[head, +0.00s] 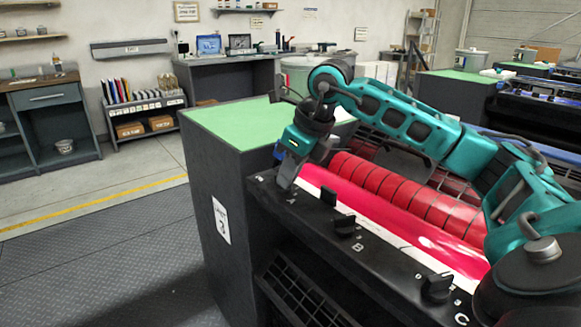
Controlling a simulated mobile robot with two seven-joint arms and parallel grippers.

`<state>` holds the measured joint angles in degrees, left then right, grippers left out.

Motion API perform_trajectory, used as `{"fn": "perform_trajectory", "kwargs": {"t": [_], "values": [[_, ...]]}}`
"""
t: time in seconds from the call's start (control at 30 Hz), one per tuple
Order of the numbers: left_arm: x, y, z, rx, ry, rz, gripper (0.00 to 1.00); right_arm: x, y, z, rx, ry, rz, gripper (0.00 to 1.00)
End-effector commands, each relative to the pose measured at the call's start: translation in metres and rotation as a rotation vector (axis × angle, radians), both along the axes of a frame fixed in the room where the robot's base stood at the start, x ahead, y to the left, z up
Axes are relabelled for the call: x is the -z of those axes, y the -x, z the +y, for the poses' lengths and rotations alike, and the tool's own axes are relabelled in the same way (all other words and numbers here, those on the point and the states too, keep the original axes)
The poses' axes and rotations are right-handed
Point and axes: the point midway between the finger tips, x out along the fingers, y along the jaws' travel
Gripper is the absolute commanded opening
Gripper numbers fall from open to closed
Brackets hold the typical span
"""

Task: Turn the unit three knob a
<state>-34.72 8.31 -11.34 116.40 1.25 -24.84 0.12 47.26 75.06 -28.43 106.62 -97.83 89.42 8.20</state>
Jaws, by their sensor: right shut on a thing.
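The unit three ink unit has a grey side panel with a white "3" label (221,220). Its black front rail (393,265) carries knobs with the letters A, B and C. My right gripper (287,174) points down at the rail's far left end, just above the letter A. It is shut on knob A, which its fingers mostly hide, so the knob's angle cannot be told. Knob B (343,223) and knob C (437,286) stand free along the rail. My left gripper is not in view.
A red segmented roller (400,195) and a pink-red inked sheet (375,219) lie behind the rail, under my right arm. A green-topped surface (235,122) is at the unit's left. Open floor lies left.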

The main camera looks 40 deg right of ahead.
Motion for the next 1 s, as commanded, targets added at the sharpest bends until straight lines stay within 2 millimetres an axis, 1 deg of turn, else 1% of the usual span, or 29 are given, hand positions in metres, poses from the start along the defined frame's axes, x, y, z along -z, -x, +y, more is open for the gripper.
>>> {"fn": "perform_trajectory", "kwargs": {"t": [0.1, 0.3, 0.83, 0.87, 1.0], "values": [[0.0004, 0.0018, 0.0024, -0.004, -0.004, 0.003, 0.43, -0.0014, 0.0003, 0.0012, 0.059, 0.001, -0.001, 0.00], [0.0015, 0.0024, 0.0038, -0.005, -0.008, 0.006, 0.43, -0.0010, 0.0001, 0.0017, 0.125, 0.000, -0.002, 0.00], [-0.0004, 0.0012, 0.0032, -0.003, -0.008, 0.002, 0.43, -0.0006, 0.0002, 0.0019, 0.151, -0.001, -0.001, 0.00], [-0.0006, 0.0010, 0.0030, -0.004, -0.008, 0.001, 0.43, -0.0006, 0.0002, 0.0019, 0.151, -0.002, 0.000, 0.13], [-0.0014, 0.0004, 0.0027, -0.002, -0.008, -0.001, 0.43, -0.0006, 0.0002, 0.0019, 0.150, -0.002, 0.000, 0.26]]}}
